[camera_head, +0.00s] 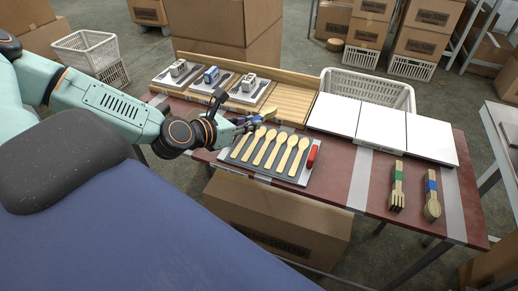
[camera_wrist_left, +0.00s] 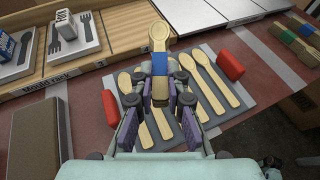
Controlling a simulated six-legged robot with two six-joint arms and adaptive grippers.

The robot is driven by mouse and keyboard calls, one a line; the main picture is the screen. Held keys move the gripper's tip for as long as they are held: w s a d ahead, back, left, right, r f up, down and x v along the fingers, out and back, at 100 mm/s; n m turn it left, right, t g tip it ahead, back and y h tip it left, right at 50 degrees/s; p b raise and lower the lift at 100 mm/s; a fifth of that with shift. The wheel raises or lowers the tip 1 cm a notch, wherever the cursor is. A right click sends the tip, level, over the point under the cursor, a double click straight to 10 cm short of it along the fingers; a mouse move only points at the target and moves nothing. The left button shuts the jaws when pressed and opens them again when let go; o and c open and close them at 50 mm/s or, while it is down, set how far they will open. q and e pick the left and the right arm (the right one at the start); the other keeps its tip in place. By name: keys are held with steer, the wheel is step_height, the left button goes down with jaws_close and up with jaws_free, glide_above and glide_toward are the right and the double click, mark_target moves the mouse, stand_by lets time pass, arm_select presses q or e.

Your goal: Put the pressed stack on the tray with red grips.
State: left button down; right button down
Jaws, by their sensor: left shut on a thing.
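My left gripper (camera_wrist_left: 159,88) is shut on a stack of wooden spoons (camera_wrist_left: 159,36) with a blue band. It holds the stack over the tray, bowl end pointing away; in the head view (camera_head: 268,114) the stack shows beyond the spoons. The dark grey tray with red grips (camera_wrist_left: 218,122) lies under the gripper; it also shows in the head view (camera_head: 300,178). Several loose wooden spoons (camera_head: 272,150) lie side by side on it. One red grip (camera_wrist_left: 231,64) is at the tray's right and another (camera_wrist_left: 110,108) at its left. My right gripper is not in view.
A wooden mould rack (camera_head: 288,104) with several grey plates stands at the back left. Three white panels (camera_head: 380,126) lie at the back right, before a white basket (camera_head: 370,85). A green-banded fork stack (camera_head: 397,186) and a blue-banded spoon stack (camera_head: 432,196) lie at the right.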

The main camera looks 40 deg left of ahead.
mark_target(250, 153)
arm_select(q)
step_height(250, 153, down, 3)
steer(key=shift+f+b, duration=0.2)
steer(key=shift+b, duration=0.65)
steer(key=shift+d+f+b, duration=0.25)
steer(key=shift+f+b, duration=0.25)
steer(key=shift+f, duration=0.05)
steer(key=shift+a+f, duration=0.1)
steer(key=shift+f, duration=0.1)
step_height(250, 153, down, 3)
steer(key=shift+r+b, duration=0.1)
steer(key=shift+b, duration=1.05)
steer(key=shift+f, duration=0.35)
steer(key=shift+r, duration=0.1)
